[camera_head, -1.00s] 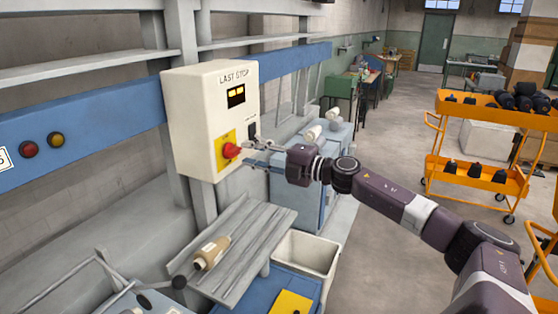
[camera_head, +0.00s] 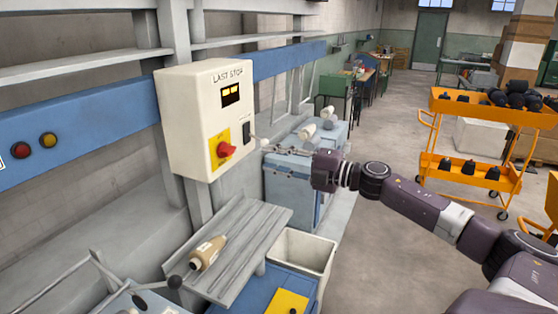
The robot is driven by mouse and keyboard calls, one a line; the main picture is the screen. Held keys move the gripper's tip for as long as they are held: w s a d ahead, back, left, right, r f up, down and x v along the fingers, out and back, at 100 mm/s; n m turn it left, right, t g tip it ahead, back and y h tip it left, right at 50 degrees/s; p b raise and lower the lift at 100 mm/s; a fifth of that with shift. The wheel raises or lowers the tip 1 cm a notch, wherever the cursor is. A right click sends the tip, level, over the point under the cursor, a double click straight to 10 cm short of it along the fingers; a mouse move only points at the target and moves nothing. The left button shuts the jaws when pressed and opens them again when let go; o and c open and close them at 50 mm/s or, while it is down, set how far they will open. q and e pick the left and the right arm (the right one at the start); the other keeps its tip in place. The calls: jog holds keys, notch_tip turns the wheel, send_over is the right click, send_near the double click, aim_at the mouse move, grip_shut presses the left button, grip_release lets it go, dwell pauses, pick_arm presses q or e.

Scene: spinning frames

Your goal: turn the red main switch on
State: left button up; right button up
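The red main switch (camera_head: 226,150) is a rotary knob on a yellow plate (camera_head: 213,157), low on the front of the cream control box (camera_head: 190,125) labelled "LAST STOP". The knob's grip looks slanted; its exact setting is too small to read. My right gripper (camera_head: 262,146) is to the right of the knob, apart from it, with its fingers spread and nothing between them. My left gripper is not in view.
A dark display with yellow lit marks (camera_head: 232,95) and a small black part (camera_head: 246,131) are on the box. A white bin (camera_head: 303,252) and blue cabinet (camera_head: 290,190) stand nearby. An orange cart (camera_head: 470,180) is at right.

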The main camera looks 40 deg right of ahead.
jog(key=shift+v, duration=0.75)
